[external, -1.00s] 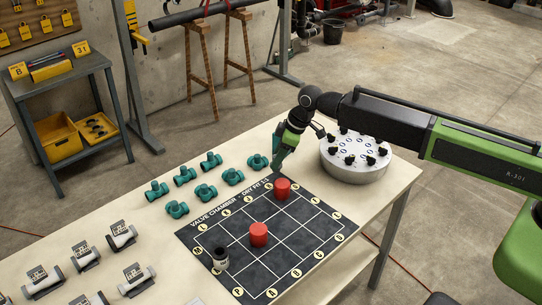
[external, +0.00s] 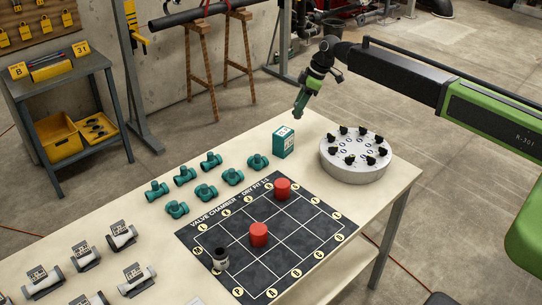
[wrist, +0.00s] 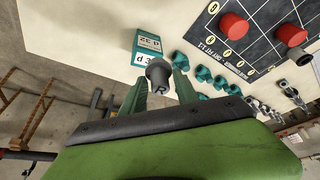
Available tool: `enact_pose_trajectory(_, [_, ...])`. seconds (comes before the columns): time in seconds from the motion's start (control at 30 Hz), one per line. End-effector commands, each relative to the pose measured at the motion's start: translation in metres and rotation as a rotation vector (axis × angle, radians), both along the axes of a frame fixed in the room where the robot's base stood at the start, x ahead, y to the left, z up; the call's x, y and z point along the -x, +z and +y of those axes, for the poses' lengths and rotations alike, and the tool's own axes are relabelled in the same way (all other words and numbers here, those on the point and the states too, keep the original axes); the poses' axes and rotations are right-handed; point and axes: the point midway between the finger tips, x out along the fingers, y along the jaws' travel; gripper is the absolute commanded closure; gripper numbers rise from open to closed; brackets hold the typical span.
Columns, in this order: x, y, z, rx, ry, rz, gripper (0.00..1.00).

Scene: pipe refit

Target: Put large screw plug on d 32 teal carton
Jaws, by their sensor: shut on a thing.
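The d 32 teal carton (external: 284,142) stands upright on the table, left of the round grey stand. In the wrist view the carton (wrist: 146,42) shows its white "d 32" labels, just beyond the fingertips. My gripper (external: 299,108) is above and behind the carton, pointing down, apart from it. In the wrist view my gripper (wrist: 160,82) is shut on a grey round plug (wrist: 157,73) marked "R", which I take for the large screw plug. The plug overlaps the carton's lower edge in that view; I cannot make it out in the external view.
The round grey stand (external: 355,171) carries several black knobbed pieces right of the carton. Several teal valves (external: 206,191) lie to the left.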

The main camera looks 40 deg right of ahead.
Motion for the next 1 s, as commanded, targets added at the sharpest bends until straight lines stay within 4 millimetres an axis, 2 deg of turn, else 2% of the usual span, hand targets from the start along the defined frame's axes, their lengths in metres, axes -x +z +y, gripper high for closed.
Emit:
enact_pose_trajectory(0.03, [-0.005,0.015,-0.025,-0.002,-0.029,0.001,1.0])
enact_pose_trajectory(0.1, [-0.007,0.022,-0.052,-0.003,-0.062,0.0,1.0])
enact_pose_trajectory(0.2, [-0.006,0.027,-0.078,-0.003,-0.092,0.0,1.0])
enact_pose_trajectory(0.3, [-0.006,0.029,-0.091,-0.003,-0.106,0.0,1.0])
enact_pose_trajectory(0.4, [-0.005,0.028,-0.094,-0.003,-0.11,0.0,1.0])
enact_pose_trajectory(0.57, [-0.014,0.013,-0.079,-0.003,-0.108,0.0,1.0])
enact_pose_trajectory(0.8, [-0.043,-0.028,-0.023,-0.004,-0.107,-0.001,1.0])
enact_pose_trajectory(1.0, [-0.058,-0.044,0.007,-0.003,-0.108,0.001,1.0])
